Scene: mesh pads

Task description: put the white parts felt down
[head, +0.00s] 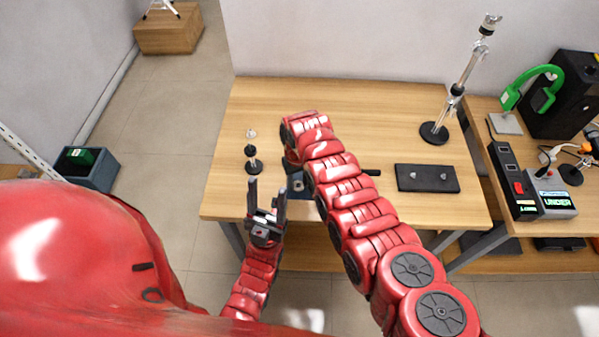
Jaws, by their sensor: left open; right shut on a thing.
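My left gripper (267,200) is open and empty at the table's front edge, its two dark fingers pointing away from me. My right arm reaches across the table from the lower right and bends down near the middle. My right gripper (297,183) is mostly hidden by that arm, low over the table. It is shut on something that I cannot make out. I see no white felt clearly; it may be hidden there. A dark bar (371,172) shows just right of the arm.
A black pad (427,178) with small silver pieces lies on the wooden table (370,100) at right. A metal stand (434,132) is behind it. Small black and clear pieces (252,152) stand at left. A side table at far right is crowded. The back middle is free.

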